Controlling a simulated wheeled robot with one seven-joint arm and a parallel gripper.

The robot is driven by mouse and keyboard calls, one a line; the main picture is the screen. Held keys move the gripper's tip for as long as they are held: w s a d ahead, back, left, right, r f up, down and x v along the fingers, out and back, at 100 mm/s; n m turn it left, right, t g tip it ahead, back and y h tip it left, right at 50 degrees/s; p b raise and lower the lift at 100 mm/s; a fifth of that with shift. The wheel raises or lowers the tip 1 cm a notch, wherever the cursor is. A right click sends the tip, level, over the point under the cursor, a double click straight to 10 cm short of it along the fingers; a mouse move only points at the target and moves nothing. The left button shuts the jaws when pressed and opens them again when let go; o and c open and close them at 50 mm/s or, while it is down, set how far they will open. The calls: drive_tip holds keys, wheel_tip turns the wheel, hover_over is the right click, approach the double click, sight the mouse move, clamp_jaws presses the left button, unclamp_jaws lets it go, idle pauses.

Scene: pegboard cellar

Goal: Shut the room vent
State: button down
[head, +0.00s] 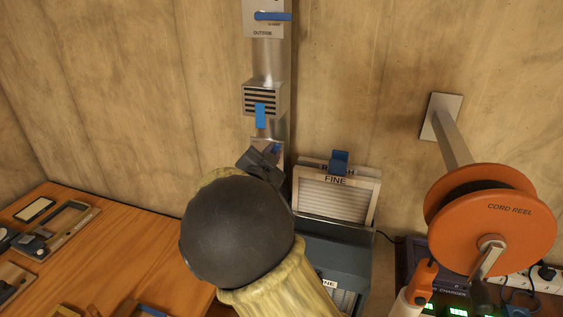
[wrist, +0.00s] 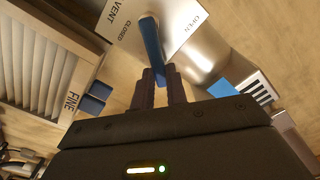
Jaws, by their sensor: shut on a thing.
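A white plate (wrist: 168,30) reads VENT, with CLOSED and OPEN marked on it in the wrist view. Its blue lever (wrist: 151,40) runs from a pivot down between my gripper's (wrist: 160,76) two dark fingers, which are shut on it. The lever lies between the two labels; I cannot tell whether it is at either stop. In the head view my gripper (head: 264,163) is at the lower part of the metal duct (head: 268,62). My arm hides most of the plate there; a bit of blue (head: 276,148) shows. Above is a louvred grille (head: 262,97) with a blue tab.
A higher plate (head: 265,27) marked OUTSIDE has a horizontal blue lever. A filter labelled FINE (head: 336,181) stands close right of my gripper. An orange cord reel (head: 492,222) juts from the wall at right. A wooden bench (head: 120,245) with trays is at left.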

drive_tip(key=f+m+b, duration=0.1)
drive_tip(key=m+b, duration=0.2)
drive_tip(key=b, duration=0.2)
drive_tip(key=d+f+m+b, duration=0.1)
drive_tip(key=f+m+b, duration=0.1)
drive_tip(key=b, duration=0.4)
drive_tip(key=d+f+m+b, duration=0.1)
drive_tip(key=m+b, duration=0.4)
drive_tip(key=b, duration=0.1)
drive_tip(key=shift+s+f, duration=0.3)
drive_tip(key=shift+b, duration=0.3)
drive_tip(key=c, duration=1.4)
unclamp_jaws()
drive_tip(key=shift+r, duration=0.1)
